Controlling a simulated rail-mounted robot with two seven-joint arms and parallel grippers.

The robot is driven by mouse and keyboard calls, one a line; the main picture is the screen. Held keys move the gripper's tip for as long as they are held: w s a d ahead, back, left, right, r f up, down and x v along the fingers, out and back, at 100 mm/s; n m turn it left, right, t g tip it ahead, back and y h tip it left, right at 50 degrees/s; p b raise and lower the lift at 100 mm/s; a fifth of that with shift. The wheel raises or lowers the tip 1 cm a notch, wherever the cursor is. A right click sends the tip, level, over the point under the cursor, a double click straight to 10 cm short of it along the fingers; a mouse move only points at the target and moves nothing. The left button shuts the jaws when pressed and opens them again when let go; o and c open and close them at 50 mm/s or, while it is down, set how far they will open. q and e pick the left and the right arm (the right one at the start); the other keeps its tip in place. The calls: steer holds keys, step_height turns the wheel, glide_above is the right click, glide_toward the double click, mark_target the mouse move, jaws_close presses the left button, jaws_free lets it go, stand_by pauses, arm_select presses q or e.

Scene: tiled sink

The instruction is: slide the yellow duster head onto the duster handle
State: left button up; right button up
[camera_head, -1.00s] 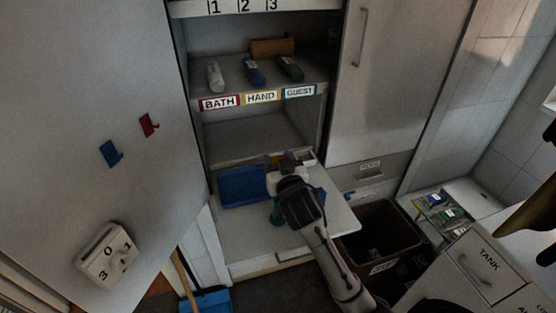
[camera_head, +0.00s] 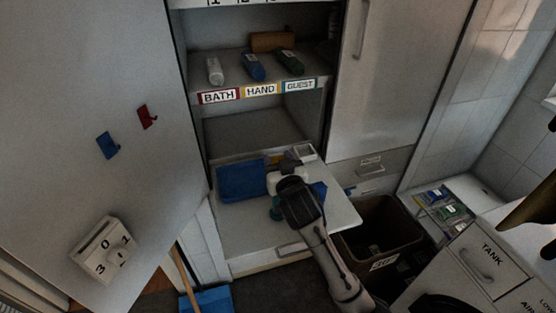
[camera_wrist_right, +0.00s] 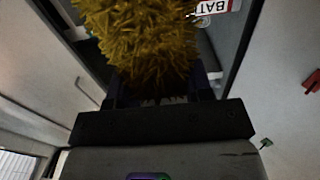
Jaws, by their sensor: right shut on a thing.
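The yellow, shaggy duster head (camera_wrist_right: 140,35) fills the upper middle of the right wrist view, directly in front of my right gripper (camera_wrist_right: 165,95). My right gripper is shut on it; the duster hides the fingertips. In the head view my right gripper (camera_head: 290,163) is over the pull-out white board, just right of a blue item; the duster head is mostly hidden there. I cannot make out the duster handle in either view. My left gripper is not in view.
The white board (camera_head: 243,235) carries the blue item (camera_head: 240,182). Shelves above hold several rolled items over BATH, HAND and GUEST labels (camera_head: 260,90). A dark bin (camera_head: 385,228) stands right of the board. An open door (camera_head: 90,60) with hooks is at left.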

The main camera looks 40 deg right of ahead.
steer(key=shift+f, duration=0.25)
steer(key=o, duration=1.2)
steer(key=b+v, duration=0.2)
steer(key=v, duration=1.2)
